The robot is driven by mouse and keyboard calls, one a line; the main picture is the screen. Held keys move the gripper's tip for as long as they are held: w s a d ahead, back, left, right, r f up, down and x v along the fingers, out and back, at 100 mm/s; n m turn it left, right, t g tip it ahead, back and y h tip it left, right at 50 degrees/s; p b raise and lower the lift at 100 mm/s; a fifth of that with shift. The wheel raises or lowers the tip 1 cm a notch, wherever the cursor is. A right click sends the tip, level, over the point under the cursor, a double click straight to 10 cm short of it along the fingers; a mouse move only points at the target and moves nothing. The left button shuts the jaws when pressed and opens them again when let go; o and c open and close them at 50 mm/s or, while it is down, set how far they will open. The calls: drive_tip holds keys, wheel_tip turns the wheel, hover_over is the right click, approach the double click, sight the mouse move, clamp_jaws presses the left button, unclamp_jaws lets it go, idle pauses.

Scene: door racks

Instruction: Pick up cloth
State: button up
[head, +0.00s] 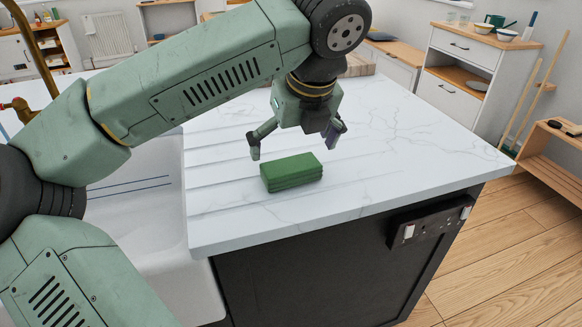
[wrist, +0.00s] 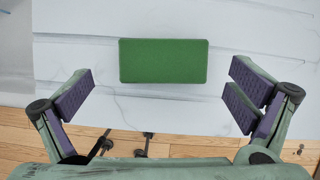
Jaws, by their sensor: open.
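The cloth (head: 291,172) is a green, folded, block-like stack lying flat on the white marble counter, near its front edge. In the wrist view the cloth (wrist: 164,61) shows as a green rectangle, centred left to right and above the level of the fingertips. My gripper (head: 297,143) is above the counter over the cloth, pointing down, with its fingers spread wide.
The white marble counter (head: 400,150) has shallow drain grooves and free room to the right of the cloth. A white sink (head: 150,215) lies to the left. A black appliance front (head: 330,265) is below the counter edge. A white cabinet (head: 455,80) stands behind at right.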

sight(290, 163)
drive_tip(key=shift+d+p+x, duration=0.15)
drive_tip(key=shift+p+x, duration=0.35)
drive_tip(key=shift+x, duration=1)
drive_tip(key=shift+d+p+x, duration=0.15)
drive_tip(key=shift+p+x, duration=0.35)
drive_tip(key=shift+x, duration=0.95)
drive_tip(key=shift+s+f, duration=0.1)
drive_tip(key=shift+c, duration=0.5)
drive_tip(key=c, duration=0.8)
drive_tip(key=shift+o, duration=0.2)
drive_tip(key=shift+r+b, duration=0.3)
drive_tip(key=shift+r, duration=0.15)
drive_tip(key=b+v, duration=0.1)
drive_tip(key=v, duration=0.1)
drive_tip(key=shift+s+a+r, duration=0.1)
drive_tip(key=shift+a+r, duration=0.1)
drive_tip(key=shift+r, duration=0.05)
drive_tip(key=s+a+r+b, duration=0.1)
drive_tip(key=s+b, duration=0.3)
drive_tip(key=s, duration=1.1)
drive_tip(key=shift+a+r, duration=0.35)
drive_tip(key=shift+a, duration=0.05)
